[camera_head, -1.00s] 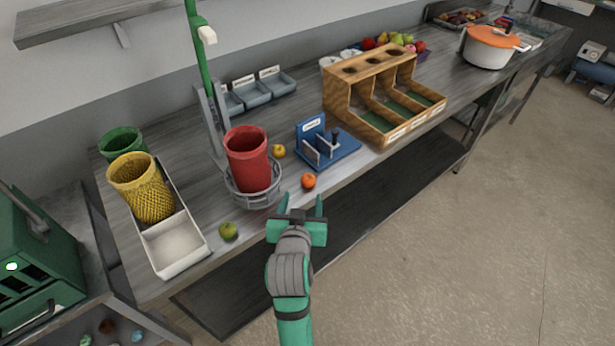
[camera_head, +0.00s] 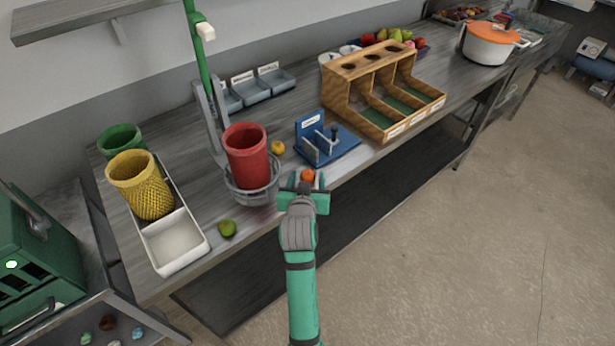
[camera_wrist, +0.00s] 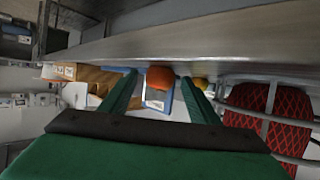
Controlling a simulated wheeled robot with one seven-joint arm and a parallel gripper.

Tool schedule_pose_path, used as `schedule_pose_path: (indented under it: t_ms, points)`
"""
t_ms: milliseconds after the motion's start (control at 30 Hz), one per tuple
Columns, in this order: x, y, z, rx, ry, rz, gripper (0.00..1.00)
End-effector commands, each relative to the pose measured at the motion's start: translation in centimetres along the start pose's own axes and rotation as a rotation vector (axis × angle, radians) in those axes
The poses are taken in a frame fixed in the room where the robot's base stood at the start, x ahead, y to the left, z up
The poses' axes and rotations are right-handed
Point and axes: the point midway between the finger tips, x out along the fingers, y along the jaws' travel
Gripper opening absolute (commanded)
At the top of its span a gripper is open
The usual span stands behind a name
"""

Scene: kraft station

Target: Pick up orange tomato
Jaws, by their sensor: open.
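The orange tomato (camera_head: 308,175) sits near the front edge of the grey workbench in the head view. In the wrist view the orange tomato (camera_wrist: 160,78) shows just ahead of the gap between my two fingers. My gripper (camera_head: 306,180) is open at the bench edge, with its fingers on either side of the tomato in the head view. In the wrist view my gripper (camera_wrist: 160,92) has both green fingers apart with nothing held. I cannot tell whether a finger touches the tomato.
A red cup (camera_head: 246,155) in a wire ring stands left of the tomato. A yellow fruit (camera_head: 277,148) and a blue stand (camera_head: 328,147) are behind it. A green fruit (camera_head: 227,228) lies front left. A wooden bin (camera_head: 375,85) stands to the right.

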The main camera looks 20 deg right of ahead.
Motion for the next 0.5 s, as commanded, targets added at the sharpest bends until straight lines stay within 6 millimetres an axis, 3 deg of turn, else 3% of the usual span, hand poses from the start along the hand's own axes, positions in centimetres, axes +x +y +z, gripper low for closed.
schedule_pose_path:
  t_ms: [233,400,500]
  points:
    - [0.13,-0.02,0.02,0.0,0.0,0.0,0.53]
    - [0.12,-0.02,0.03,0.0,0.0,0.0,0.13]
    - [0.11,-0.02,0.02,0.0,0.0,0.0,0.12]
